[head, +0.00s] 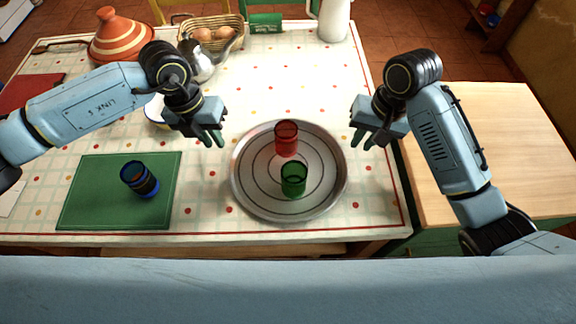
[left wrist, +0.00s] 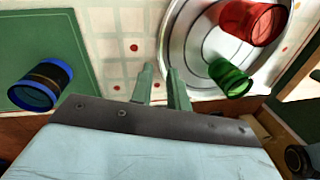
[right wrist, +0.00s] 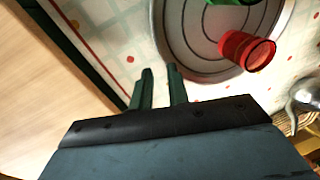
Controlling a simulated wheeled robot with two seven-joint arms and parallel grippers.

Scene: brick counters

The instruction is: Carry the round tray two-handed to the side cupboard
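The round metal tray (head: 258,203) lies on the table with a red glass (head: 286,138) and a green glass (head: 293,180) standing on it. My left gripper (head: 211,140) is open and empty just off the tray's left rim. In the left wrist view its fingertips (left wrist: 161,80) are apart beside the tray (left wrist: 176,50). My right gripper (head: 362,139) is open and empty just off the tray's right rim. In the right wrist view its fingertips (right wrist: 161,80) are apart near the tray (right wrist: 180,55). The side cupboard (head: 495,140), with a pale wooden top, stands at the right.
A green mat (head: 90,195) with a blue-rimmed glass (head: 140,180) lies left of the tray. A kettle (head: 203,65), striped tagine (head: 118,40), egg basket (head: 232,22) and white jug (head: 334,18) stand further back. The cupboard top looks bare where visible.

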